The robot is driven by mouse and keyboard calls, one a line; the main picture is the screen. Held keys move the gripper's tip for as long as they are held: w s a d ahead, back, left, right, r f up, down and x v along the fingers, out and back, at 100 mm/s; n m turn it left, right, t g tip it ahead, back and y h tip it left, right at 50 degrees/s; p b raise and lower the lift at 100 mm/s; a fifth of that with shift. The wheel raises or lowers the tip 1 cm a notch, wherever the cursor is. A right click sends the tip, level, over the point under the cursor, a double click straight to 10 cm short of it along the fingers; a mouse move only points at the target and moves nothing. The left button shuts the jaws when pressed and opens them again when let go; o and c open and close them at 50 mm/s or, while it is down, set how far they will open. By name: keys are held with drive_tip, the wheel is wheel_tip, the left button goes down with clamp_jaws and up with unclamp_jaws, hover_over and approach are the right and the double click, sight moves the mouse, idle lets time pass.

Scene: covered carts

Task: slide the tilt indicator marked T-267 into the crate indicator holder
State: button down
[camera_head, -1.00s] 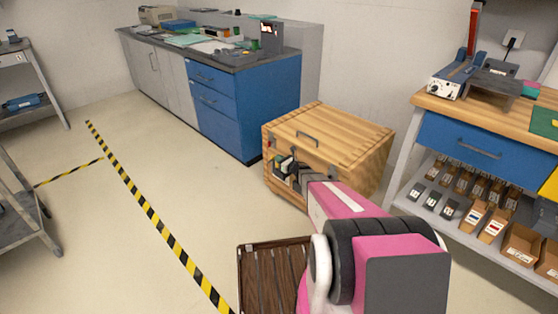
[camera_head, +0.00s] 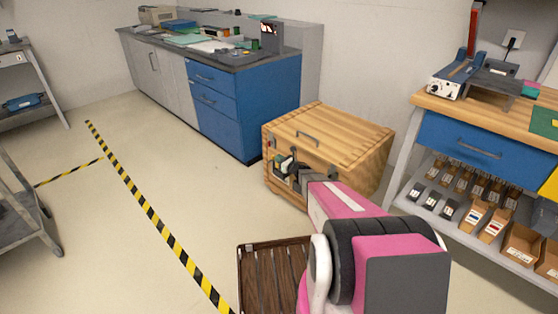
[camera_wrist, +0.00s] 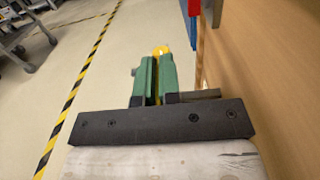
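The wooden crate (camera_head: 345,140) stands on the floor in the head view, with a handle on its lid. Its face fills the right of the wrist view (camera_wrist: 270,70). My gripper (camera_wrist: 155,75) has green fingers close together, beside that face. They are shut on a thin piece with a yellow rounded end (camera_wrist: 160,50) showing past the fingertips, apparently the tilt indicator. Its marking T-267 cannot be read. In the head view my gripper (camera_head: 285,168) is at the crate's near left face, partly hidden by my arm. I cannot make out the indicator holder clearly.
A dark slatted platform (camera_head: 268,280) lies below my arm. A blue and grey cabinet (camera_head: 215,95) stands behind the crate. A workbench (camera_head: 480,118) with shelved bins is to the right. Open floor with striped tape (camera_head: 155,215) is to the left.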

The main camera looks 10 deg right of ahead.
sight(276, 164)
drive_tip(key=shift+f, duration=2.85)
drive_tip(key=shift+w+r, duration=0.1)
drive_tip(key=shift+r, duration=2.1)
drive_tip(key=shift+f, duration=1.85)
